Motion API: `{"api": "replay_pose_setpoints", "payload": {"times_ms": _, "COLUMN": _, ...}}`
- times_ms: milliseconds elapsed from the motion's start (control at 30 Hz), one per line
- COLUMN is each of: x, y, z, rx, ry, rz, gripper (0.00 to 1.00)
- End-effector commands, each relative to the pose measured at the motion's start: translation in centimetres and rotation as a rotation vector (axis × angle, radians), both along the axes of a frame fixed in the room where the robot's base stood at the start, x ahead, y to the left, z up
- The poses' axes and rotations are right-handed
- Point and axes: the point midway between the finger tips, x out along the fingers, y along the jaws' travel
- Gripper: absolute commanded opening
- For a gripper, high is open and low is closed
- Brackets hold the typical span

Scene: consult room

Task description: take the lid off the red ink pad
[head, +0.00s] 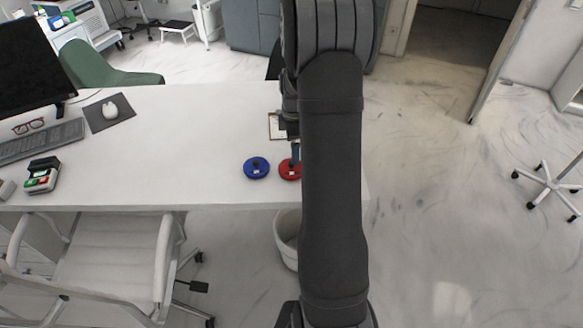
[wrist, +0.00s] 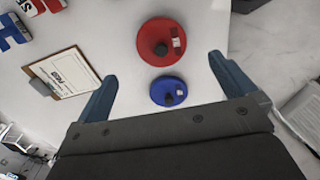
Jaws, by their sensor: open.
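The red ink pad (head: 286,172) is a round red disc near the right end of the white desk, partly hidden by my arm in the head view. In the wrist view the red ink pad (wrist: 150,50) shows whole, with a black knob on top and a small label beside it. A blue ink pad (wrist: 158,97) with a like knob lies beside it; it also shows in the head view (head: 249,172). My gripper (wrist: 162,68) is open and empty, its blue fingers spread on either side of the pads in the wrist view. In the head view it is mostly hidden behind my arm.
A clipboard (wrist: 58,79) with paper lies on the desk (head: 190,130) near the pads. A keyboard (head: 42,141), glasses, mouse and monitor stand at the left. A waste bin (head: 287,240) and a chair (head: 110,255) stand at the desk's near edge. The desk's middle is clear.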

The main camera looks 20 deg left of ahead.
Motion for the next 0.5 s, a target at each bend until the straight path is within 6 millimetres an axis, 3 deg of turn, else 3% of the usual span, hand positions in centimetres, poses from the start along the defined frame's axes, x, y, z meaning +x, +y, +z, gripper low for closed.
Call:
{"api": "replay_pose_setpoints", "payload": {"times_ms": 133, "x": -0.1, "y": 0.0, "z": -2.9, "rx": -0.001, "ry": 0.003, "rz": 0.0, "gripper": 1.0}}
{"api": "replay_pose_setpoints", "payload": {"times_ms": 500, "x": -0.3, "y": 0.4, "z": -6.3, "rx": -0.001, "ry": 0.002, "rz": 0.001, "gripper": 1.0}}
